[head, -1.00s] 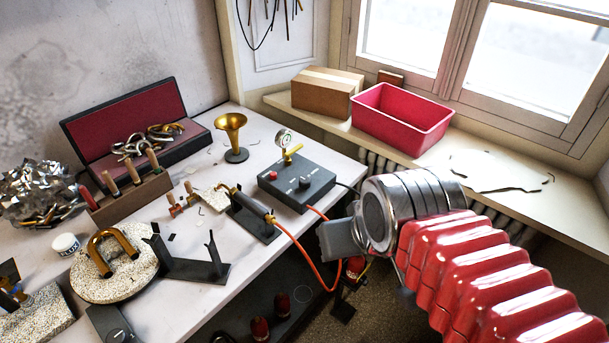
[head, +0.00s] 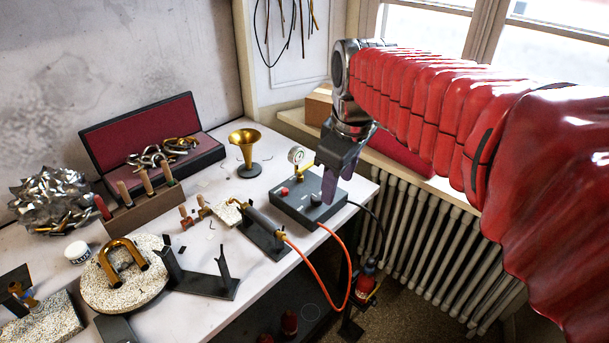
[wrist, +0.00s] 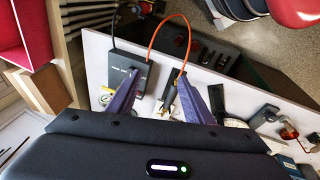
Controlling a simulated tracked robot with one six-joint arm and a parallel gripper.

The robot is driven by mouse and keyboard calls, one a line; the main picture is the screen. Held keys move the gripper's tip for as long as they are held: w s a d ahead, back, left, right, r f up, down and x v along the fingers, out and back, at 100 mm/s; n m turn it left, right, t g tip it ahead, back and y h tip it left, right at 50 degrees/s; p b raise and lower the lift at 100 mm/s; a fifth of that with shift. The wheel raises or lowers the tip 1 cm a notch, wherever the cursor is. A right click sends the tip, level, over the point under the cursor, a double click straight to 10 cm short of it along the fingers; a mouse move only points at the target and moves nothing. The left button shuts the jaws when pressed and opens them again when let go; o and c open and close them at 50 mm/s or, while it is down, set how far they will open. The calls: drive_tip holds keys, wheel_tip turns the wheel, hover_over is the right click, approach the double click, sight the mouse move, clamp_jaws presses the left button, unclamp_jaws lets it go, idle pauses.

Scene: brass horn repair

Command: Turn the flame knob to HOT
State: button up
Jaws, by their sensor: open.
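The dark control box (head: 290,207) sits at the table's right edge, with a red button (head: 284,191), a gauge (head: 296,156) and a black knob (head: 316,199) on top. I take this for the flame knob; its markings are too small to read in the head view. My gripper (head: 334,189) points down above the box's right side, close to the knob, its purple fingers apart and empty. I cannot tell if it touches the box. In the wrist view the box (wrist: 120,63) lies behind the left finger, which hides part of it.
A torch (head: 264,217) on a dark stand lies left of the box, with an orange hose (head: 318,278) running off the table. A brass bell (head: 245,144) stands behind. A radiator (head: 440,235) is at the right, below the window ledge.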

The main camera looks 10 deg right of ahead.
drive_tip(key=w+f+n+g, duration=0.2)
drive_tip(key=w+n, duration=0.4)
drive_tip(key=w, duration=0.5)
drive_tip(key=n+g, duration=0.1)
drive_tip(key=n, duration=0.4)
hover_over(316, 197)
wheel_tip(316, 197, down, 5)
drive_tip(key=shift+w+f, duration=0.1)
drive_tip(key=shift+f, duration=0.05)
wheel_tip(316, 197, down, 14)
drive_tip(key=shift+r, duration=0.15)
drive_tip(key=shift+c, duration=0.5)
